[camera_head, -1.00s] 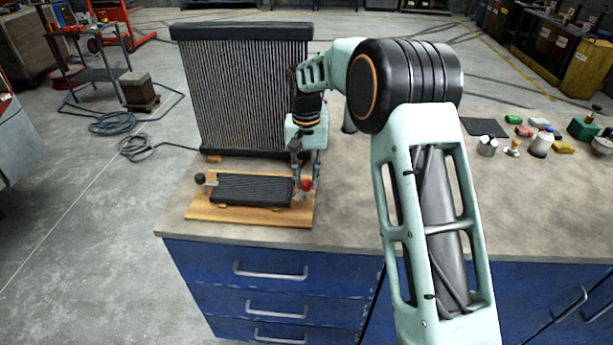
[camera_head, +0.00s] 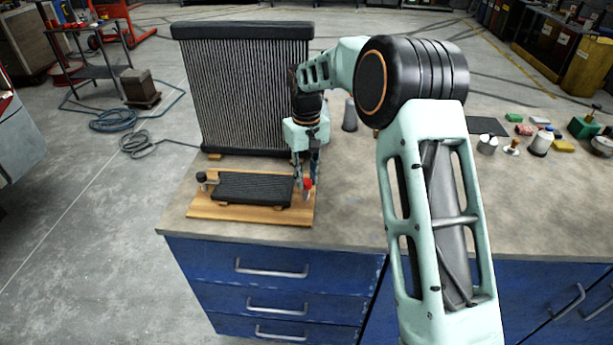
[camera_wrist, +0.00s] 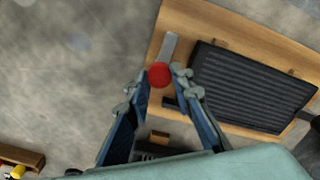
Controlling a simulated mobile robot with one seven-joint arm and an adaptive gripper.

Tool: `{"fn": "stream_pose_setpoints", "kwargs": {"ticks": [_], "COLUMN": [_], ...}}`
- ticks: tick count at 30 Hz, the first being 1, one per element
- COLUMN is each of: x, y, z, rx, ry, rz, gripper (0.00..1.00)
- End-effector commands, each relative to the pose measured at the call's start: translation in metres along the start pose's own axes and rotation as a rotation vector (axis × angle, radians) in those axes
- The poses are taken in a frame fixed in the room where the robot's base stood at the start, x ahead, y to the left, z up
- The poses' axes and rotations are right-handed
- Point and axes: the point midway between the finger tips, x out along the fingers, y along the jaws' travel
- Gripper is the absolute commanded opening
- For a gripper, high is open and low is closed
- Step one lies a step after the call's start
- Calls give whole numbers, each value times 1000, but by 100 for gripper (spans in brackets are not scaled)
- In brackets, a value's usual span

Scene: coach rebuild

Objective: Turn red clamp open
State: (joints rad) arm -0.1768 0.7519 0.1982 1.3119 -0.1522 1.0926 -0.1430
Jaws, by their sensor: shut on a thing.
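The red clamp knob (camera_head: 307,183) is at the right end of a wooden board (camera_head: 240,213) on the bench. In the wrist view the red knob (camera_wrist: 159,75) lies between my fingertips, with a flat grey metal bar (camera_wrist: 170,47) beside it. My gripper (camera_wrist: 160,78) points down at the board and is shut on the red knob. A dark ribbed block (camera_head: 252,188) lies on the board, left of the knob. A black knob (camera_head: 201,177) stands at the board's left end. The clamp's parts below the red knob are hidden.
A tall finned radiator (camera_head: 245,90) stands right behind the board. A dark cylinder (camera_head: 349,115) stands behind my arm. Small bottles, blocks and a dark mat (camera_head: 486,126) are at the bench's right. The bench top between is clear.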

Motion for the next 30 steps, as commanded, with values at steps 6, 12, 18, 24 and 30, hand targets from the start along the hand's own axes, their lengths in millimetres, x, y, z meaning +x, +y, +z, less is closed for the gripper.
{"fn": "stream_pose_setpoints", "kwargs": {"ticks": [6,12,18,24,30], "x": [0,0,0,-3,-32], "y": [0,0,0,0,0], "z": [0,0,0,0,-1], "rx": [-1,0,0,0,1], "ry": [2,2,1,2,5], "rz": [1,1,0,0,1], "gripper": [0,31,39,39,39]}}
